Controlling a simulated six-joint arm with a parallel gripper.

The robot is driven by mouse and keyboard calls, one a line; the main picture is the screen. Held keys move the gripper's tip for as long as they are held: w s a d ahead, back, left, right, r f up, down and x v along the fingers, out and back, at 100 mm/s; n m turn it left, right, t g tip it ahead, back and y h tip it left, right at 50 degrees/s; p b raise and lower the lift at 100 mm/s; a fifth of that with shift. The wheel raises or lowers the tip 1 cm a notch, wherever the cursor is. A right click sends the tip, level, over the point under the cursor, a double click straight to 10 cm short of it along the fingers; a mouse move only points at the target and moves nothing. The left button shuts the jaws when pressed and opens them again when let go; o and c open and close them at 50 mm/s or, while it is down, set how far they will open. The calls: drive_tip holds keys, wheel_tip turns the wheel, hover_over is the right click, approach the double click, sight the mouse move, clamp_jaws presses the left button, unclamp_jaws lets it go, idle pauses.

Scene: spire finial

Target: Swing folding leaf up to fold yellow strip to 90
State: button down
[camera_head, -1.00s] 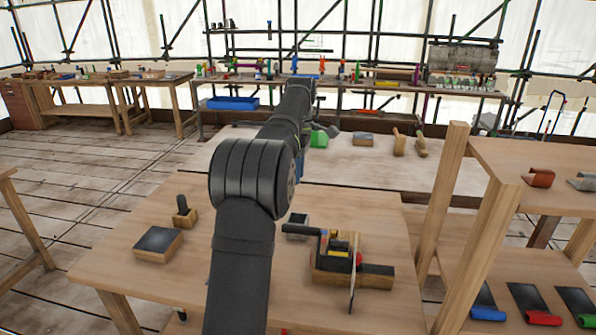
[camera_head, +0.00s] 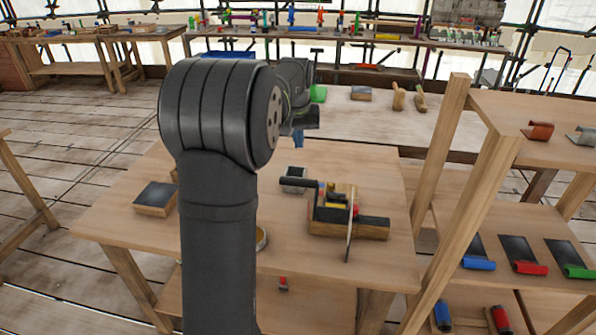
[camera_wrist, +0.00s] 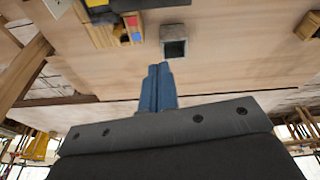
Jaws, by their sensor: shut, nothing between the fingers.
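The bending fixture (camera_head: 348,229) stands on the wooden table, with a wooden base and dark metal parts. A black bar like a handle (camera_head: 293,185) sticks out on its left. A small yellow piece (camera_head: 336,197), perhaps the strip, shows among red and blue parts; its bend angle is too small to tell. I cannot clearly pick out the folding leaf. Part of the fixture also shows at the top left of the wrist view (camera_wrist: 104,33). My gripper has blue fingers (camera_wrist: 158,68), shut and empty, apart from the fixture. In the head view they show (camera_head: 298,140) beyond the fixture.
A small grey block with a dark top (camera_wrist: 174,42) sits near the fixture. A dark-topped wooden block (camera_head: 155,197) lies at the table's left. A wooden shelf rack (camera_head: 480,200) stands close on the right. The table's right front is clear.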

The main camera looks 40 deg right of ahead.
sight(297, 180)
wheel_tip(297, 180, down, 10)
drive_tip(key=s+a+m, duration=0.1)
drive_tip(key=shift+m, duration=0.4)
idle(0.4)
drive_tip(key=shift+r, duration=0.1)
drive_tip(key=shift+s+a+r+t+h, duration=0.4)
drive_tip(key=shift+s+a+t+h, duration=0.1)
drive_tip(key=shift+s+t+h, duration=0.1)
drive_tip(key=shift+s+a+r, duration=0.15)
drive_tip(key=shift+s+a, duration=0.2)
drive_tip(key=shift+a, duration=0.05)
